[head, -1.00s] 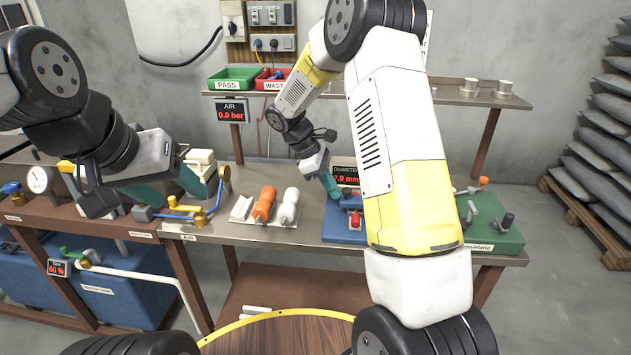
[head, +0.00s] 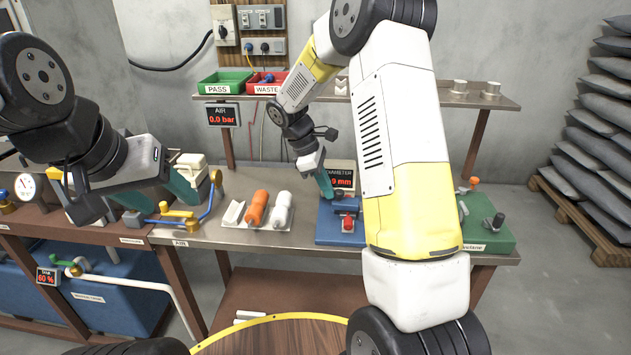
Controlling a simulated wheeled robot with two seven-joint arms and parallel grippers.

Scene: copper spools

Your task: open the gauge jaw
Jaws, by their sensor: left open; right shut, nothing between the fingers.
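The gauge is a blue block (head: 330,230) on the metal bench, with a red-tipped part (head: 348,222) on top and a dark diameter display (head: 342,178) behind it. My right arm partly covers its right side and the display. My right gripper (head: 327,188) is shut with teal fingers pointing down at the back left of the gauge's top. I cannot tell whether it touches the gauge, and the jaw's state is too small to read. My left gripper (head: 160,192) is open and empty over the bench's left part, beside the blue and yellow air valve (head: 178,219).
An orange spool (head: 256,207) and a white spool (head: 281,211) lie on a pale holder left of the gauge. A green block (head: 485,228) stands to the right. The green pass bin (head: 225,84) and red waste bin (head: 267,83) sit on the shelf above.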

